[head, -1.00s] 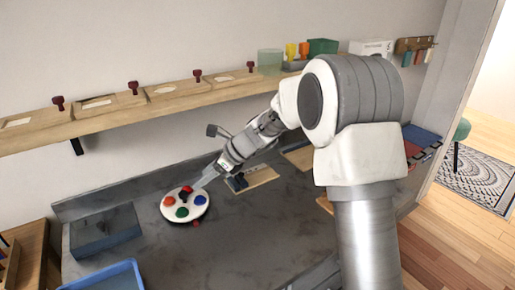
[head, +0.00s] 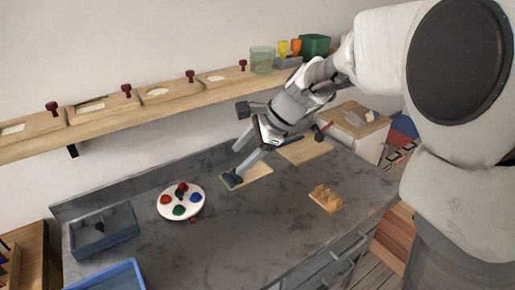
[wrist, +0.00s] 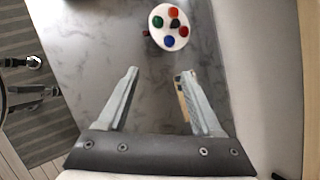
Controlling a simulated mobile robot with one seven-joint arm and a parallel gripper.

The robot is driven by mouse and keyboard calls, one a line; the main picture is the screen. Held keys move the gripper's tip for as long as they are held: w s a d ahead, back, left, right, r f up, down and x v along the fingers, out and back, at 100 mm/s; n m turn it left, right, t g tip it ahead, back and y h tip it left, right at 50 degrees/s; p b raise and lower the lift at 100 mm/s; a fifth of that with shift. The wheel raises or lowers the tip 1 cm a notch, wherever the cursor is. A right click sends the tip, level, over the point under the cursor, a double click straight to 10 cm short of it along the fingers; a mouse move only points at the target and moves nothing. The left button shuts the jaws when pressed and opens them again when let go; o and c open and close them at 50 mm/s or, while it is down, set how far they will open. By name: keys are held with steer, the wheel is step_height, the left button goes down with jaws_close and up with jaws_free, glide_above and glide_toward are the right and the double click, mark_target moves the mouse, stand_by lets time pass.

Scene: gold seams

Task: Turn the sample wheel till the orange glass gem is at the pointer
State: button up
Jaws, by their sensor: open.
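The sample wheel (head: 187,203) is a white disc on the grey counter, with a dark centre piece. In the head view its orange gem (head: 165,199) is at the left, a red gem (head: 182,187) at the back, the blue gem (head: 196,197) at the right and the green gem (head: 178,210) in front. A small red mark (head: 194,220), seemingly the pointer, sits by the front rim between blue and green. My gripper (head: 235,166) is open and empty, right of the wheel and apart from it. In the wrist view the wheel (wrist: 157,34) lies beyond the fingertips.
A blue-grey bin (head: 105,240) and a blue tray (head: 110,277) stand left. Wooden boards (head: 258,175) lie under and beside my gripper. A notched wooden block (head: 327,198) is at the right. A shelf (head: 140,101) runs along the wall.

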steer(key=shift+s+d+r+n+h, duration=0.3)
steer(key=shift+s+d+r+n, duration=0.45)
steer(key=shift+s+d, duration=0.25)
